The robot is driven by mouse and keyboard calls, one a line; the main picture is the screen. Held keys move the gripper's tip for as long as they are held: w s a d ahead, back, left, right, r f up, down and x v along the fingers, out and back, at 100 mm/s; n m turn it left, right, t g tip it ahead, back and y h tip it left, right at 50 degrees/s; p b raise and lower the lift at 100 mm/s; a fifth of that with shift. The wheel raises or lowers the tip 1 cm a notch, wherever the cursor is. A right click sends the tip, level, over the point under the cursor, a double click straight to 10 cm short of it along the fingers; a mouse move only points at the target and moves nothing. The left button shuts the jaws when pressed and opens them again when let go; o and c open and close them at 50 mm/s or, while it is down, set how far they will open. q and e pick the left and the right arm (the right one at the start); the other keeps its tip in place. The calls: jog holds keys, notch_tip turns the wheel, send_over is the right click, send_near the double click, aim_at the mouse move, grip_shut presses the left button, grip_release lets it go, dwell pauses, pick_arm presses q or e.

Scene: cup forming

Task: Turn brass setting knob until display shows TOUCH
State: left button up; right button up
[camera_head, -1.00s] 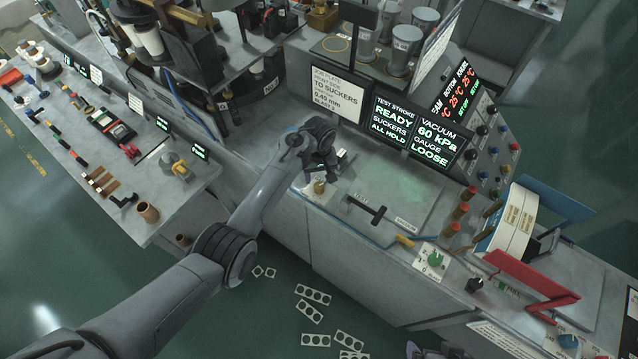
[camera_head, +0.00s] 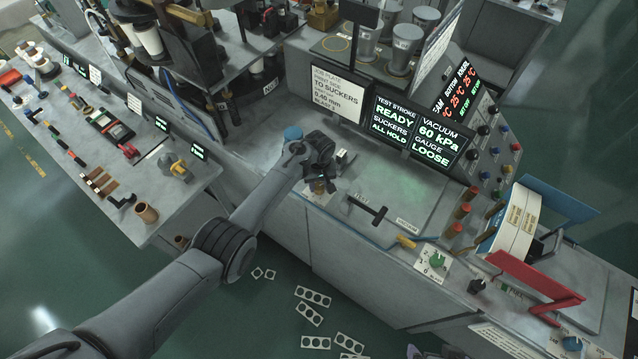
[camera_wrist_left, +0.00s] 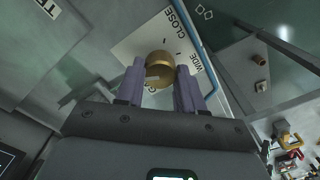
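The brass setting knob (camera_wrist_left: 158,68) sits on a pale plate marked CLOSE and WIDE in the left wrist view. My left gripper (camera_wrist_left: 160,82) has its two fingers apart, one on each side of the knob. I cannot make out firm contact with the brass. In the head view my left gripper (camera_head: 321,182) is over the knob at the front edge of the machine bench and hides most of it. The vacuum display (camera_head: 437,141) reads VACUUM 60 kPa, GAUGE LOOSE. My right gripper is not in view.
A black T-handle (camera_head: 368,209) stands right of the knob. A green dial (camera_head: 436,259) and a red angled part (camera_head: 530,283) are farther right. The test stroke display (camera_head: 393,118) reads READY, SUCKERS ALL HOLD. The left bench (camera_head: 60,110) holds many small tools.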

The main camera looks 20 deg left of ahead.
pick_arm(q)
jog(key=c, duration=0.4)
jog(key=shift+c, duration=0.2)
jog(key=shift+m, duration=0.4)
jog(key=m, duration=0.3)
jog(key=shift+p, duration=0.4)
jog(key=shift+m, duration=2)
jog(key=o, duration=1)
jog(key=shift+o, duration=0.2)
